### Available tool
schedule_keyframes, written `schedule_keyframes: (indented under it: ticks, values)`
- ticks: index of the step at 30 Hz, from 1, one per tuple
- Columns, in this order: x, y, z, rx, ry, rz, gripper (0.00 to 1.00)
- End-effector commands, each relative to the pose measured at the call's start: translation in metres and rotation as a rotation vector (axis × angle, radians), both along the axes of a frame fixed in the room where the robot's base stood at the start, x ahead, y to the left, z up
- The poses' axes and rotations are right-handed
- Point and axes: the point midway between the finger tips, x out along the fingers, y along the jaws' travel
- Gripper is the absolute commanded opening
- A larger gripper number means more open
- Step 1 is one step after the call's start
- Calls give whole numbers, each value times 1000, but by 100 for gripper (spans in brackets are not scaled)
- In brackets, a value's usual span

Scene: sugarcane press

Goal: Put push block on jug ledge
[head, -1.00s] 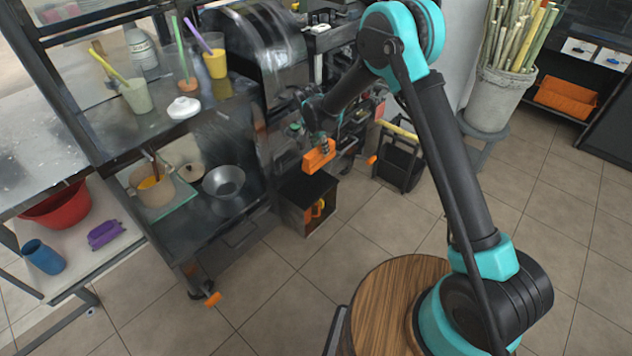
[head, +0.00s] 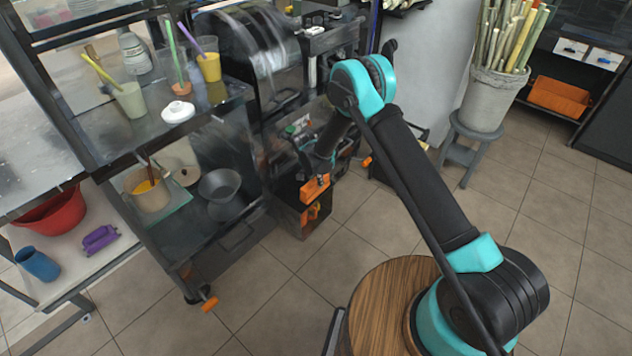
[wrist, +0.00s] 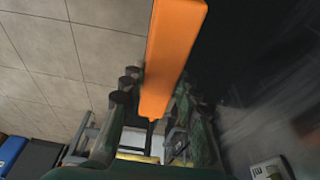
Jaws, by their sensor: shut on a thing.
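The orange push block (head: 315,188) is in my gripper (head: 315,174), just above or in front of the top of a small black open-fronted box (head: 290,214) beside the press. I cannot tell whether the block touches the box. In the wrist view the long orange block (wrist: 172,55) runs from the top edge down between the dark fingers of my gripper (wrist: 152,95), which are shut on it. Another orange piece (head: 311,213) shows inside the box. I cannot tell for certain which surface is the jug ledge; no jug is clearly visible there.
The press cart (head: 235,235) stands left of the box, with cups and bowls on its shelves. A white table (head: 70,265) at the left holds a red bowl (head: 48,212), a blue cup (head: 38,264) and a purple object (head: 100,239). A cane bucket (head: 480,100) stands at the right.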

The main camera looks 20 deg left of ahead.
Motion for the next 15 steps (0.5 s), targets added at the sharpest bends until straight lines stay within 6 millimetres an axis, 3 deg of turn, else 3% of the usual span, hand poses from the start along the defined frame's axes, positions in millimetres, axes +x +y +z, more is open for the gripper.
schedule_keyframes:
  ticks: [11,12,15]
  values:
    - [0,0,-7,0,0,0,0]
    - [0,0,-7,0,0,0,33]
    - [0,0,-7,0,0,0,45]
